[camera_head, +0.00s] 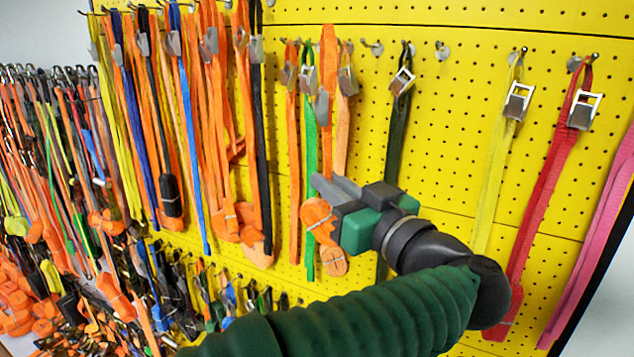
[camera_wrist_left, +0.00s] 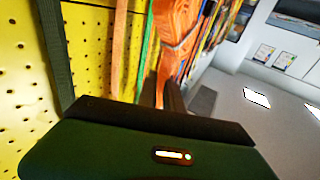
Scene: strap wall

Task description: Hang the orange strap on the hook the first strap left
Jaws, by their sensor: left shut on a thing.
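My left gripper (camera_head: 326,190) is in front of the yellow pegboard, shut on the orange strap (camera_head: 327,75). The strap runs up above the fingers, with a metal buckle (camera_head: 322,105) partway. Its bundled lower part (camera_head: 321,222) hangs at the fingers. I cannot tell whether its top loop is on a hook or just in front of one. In the left wrist view the orange strap (camera_wrist_left: 175,30) rises beyond the dark fingers (camera_wrist_left: 170,95). Bare hooks (camera_head: 373,45) and (camera_head: 442,50) show to the right of the strap. My right gripper is not in view.
A green strap (camera_head: 311,150) and a pale orange strap (camera_head: 342,135) hang close beside the held one. A dark green strap (camera_head: 397,130), a yellow strap (camera_head: 497,170) and a red strap (camera_head: 550,190) hang farther right. Many straps crowd the left.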

